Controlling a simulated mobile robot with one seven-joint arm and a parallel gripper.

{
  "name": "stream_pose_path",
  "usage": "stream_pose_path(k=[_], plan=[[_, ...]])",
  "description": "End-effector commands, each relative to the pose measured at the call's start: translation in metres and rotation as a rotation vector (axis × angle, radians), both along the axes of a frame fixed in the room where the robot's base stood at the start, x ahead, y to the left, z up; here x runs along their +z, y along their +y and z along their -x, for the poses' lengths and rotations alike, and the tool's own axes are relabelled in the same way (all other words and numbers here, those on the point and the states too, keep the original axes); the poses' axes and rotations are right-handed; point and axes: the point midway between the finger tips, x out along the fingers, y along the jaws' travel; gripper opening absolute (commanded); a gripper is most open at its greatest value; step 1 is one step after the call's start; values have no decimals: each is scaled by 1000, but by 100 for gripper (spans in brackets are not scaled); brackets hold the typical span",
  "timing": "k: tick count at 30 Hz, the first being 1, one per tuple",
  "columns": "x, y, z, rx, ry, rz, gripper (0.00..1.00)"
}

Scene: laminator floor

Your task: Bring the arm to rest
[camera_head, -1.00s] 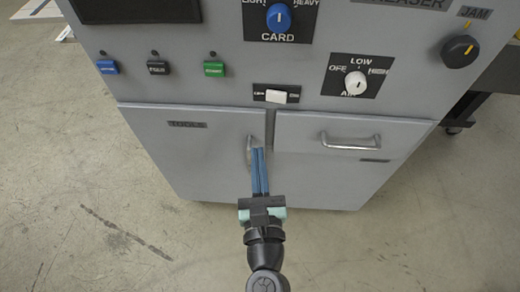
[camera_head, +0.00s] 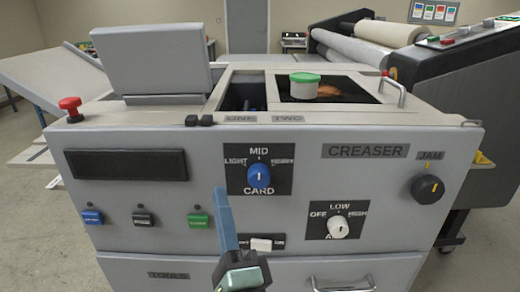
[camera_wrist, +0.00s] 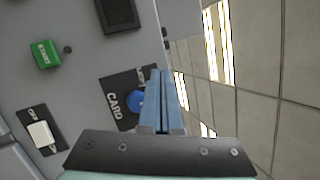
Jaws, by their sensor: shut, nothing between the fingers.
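My gripper (camera_head: 221,195) points upward in front of the grey creaser machine (camera_head: 400,165) in the head view. Its blue fingers are together with nothing between them. It stands just left of the blue card knob (camera_head: 260,176) in the picture; whether it touches the panel cannot be told. In the wrist view the shut fingers (camera_wrist: 163,75) point up past the blue knob (camera_wrist: 135,101), with ceiling lights beyond to the right. The tools door (camera_head: 150,272) is partly cut off at the bottom, and my arm hides part of the front.
A red stop button (camera_head: 70,108) stands on the machine's left top. A white tub with a green lid (camera_head: 304,85) sits on its top. A white air knob (camera_head: 338,228) and black jam knob (camera_head: 427,189) protrude from the front. A roller machine (camera_head: 450,80) stands at right.

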Motion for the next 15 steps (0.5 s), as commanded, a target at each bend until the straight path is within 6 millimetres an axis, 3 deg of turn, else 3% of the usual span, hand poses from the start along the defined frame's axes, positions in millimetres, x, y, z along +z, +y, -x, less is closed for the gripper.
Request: stream_pose_path(k=[1,6,9,15], plan=[[41,0,1,-73,-109,172,0],[150,-11,20,-425,-396,754,0],[202,-22,40,-662,-500,1028,0],[283,-50,92,-1136,-564,1443,0]])
